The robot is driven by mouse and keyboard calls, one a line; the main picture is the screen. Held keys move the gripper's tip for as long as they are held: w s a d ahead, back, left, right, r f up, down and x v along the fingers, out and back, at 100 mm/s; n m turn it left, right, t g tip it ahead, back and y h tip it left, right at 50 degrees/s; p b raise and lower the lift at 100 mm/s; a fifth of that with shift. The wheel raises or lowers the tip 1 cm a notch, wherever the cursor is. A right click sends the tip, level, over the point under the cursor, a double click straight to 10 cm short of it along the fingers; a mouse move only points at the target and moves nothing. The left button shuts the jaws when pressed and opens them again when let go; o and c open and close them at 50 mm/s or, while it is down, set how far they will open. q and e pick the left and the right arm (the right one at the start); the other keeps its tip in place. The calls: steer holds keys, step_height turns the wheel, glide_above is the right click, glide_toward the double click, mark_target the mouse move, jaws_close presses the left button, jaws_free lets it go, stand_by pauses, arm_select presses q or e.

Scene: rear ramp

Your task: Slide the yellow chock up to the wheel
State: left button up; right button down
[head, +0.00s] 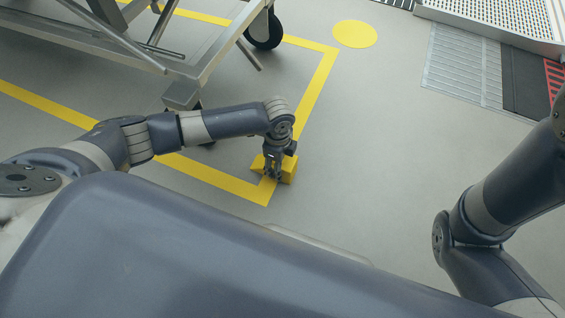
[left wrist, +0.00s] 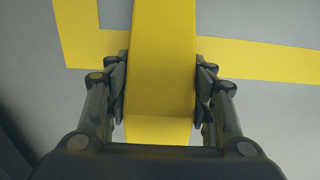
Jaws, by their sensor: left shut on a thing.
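The yellow chock (head: 288,170) sits on the floor at the corner of the yellow floor line in the head view. My left gripper (head: 273,172) reaches down onto it and hides part of it. In the left wrist view the chock (left wrist: 162,70) runs between the two fingers of my left gripper (left wrist: 160,88), which are shut on its sides. A black wheel (head: 264,30) stands under the grey cart frame at the top of the head view, well apart from the chock. My right gripper is out of view; only part of my right arm shows.
The grey metal cart (head: 190,70) fills the upper left, with its frame low over the floor. A yellow floor circle (head: 355,34) lies right of the wheel. A ramp (head: 500,20) and grey floor plates (head: 463,65) lie at the upper right. The middle floor is clear.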

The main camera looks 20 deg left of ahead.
mark_target(263, 161)
arm_select(q)
steer(key=shift+a+p, duration=0.95)
steer(key=shift+a, duration=1.7)
steer(key=shift+a+p, duration=0.7)
steer(key=shift+a, duration=2.3)
steer(key=o, duration=1.6)
steer(key=shift+a, duration=0.1)
steer(key=shift+w, duration=0.1)
steer(key=shift+r, duration=0.4)
steer(key=r, duration=1.1)
steer(key=shift+d+r, duration=0.1)
steer(key=shift+d, duration=0.1)
